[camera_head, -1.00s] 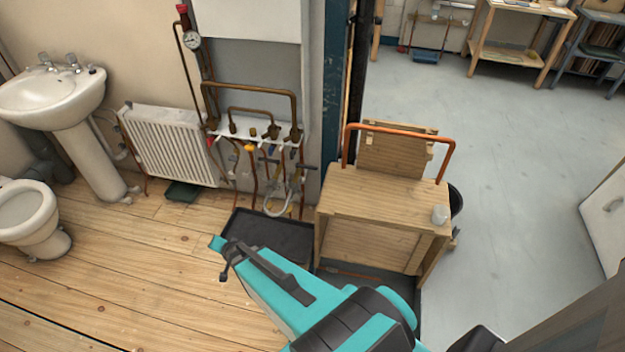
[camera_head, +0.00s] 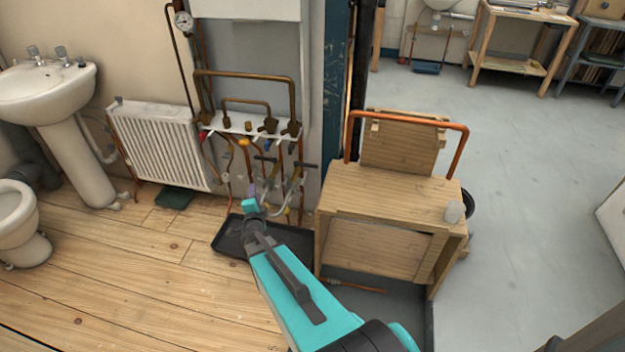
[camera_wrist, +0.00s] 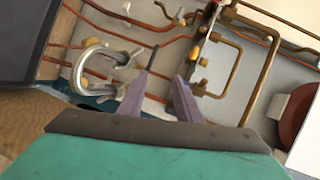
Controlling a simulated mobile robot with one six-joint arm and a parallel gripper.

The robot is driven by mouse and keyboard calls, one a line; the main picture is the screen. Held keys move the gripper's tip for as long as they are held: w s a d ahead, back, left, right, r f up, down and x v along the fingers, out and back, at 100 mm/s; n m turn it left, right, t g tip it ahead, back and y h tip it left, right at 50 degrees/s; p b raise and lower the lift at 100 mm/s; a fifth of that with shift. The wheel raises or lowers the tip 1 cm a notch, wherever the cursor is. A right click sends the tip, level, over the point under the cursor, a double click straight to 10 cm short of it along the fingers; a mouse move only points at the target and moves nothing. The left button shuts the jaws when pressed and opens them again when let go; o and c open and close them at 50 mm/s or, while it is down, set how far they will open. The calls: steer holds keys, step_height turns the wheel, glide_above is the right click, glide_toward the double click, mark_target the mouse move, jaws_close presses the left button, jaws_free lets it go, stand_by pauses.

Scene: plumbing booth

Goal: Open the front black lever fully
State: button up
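My gripper (camera_head: 251,190) reaches toward the pipework on the wall, its purple fingers in front of the lower valves. In the wrist view my gripper (camera_wrist: 163,76) has its two fingers apart, with nothing seen held between them. Dark lever handles show among the valves in the head view, one at the right (camera_head: 306,165) and one nearer the middle (camera_head: 265,158). I cannot tell for certain which is the front one. In the wrist view a thin dark bar (camera_wrist: 152,58) stands by the left fingertip; whether they touch is unclear.
A looped hose (camera_wrist: 90,68) hangs left of the fingers, and copper pipes (camera_wrist: 262,75) run around them. A black tray (camera_head: 232,238) lies on the floor below. A wooden bench (camera_head: 385,195) stands close on the right, a white radiator (camera_head: 160,145) on the left.

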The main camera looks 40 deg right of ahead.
steer(key=s+d+f+m+g+h+b, duration=0.1)
steer(key=s+d+f+m+h+b, duration=0.2)
steer(key=d+b, duration=0.6)
steer(key=m+g+h+b, duration=0.2)
steer(key=m+h+b, duration=0.1)
steer(key=b, duration=0.5)
glide_toward(313, 167)
steer(key=v, duration=0.6)
steer(key=shift+d+r, duration=0.1)
steer(key=shift+d, duration=0.1)
steer(key=shift+d, duration=0.1)
steer(key=shift+b+x, duration=1.5)
steer(key=shift+x, duration=5.3)
steer(key=shift+w, duration=0.1)
steer(key=shift+c, duration=0.4)
jaws_close()
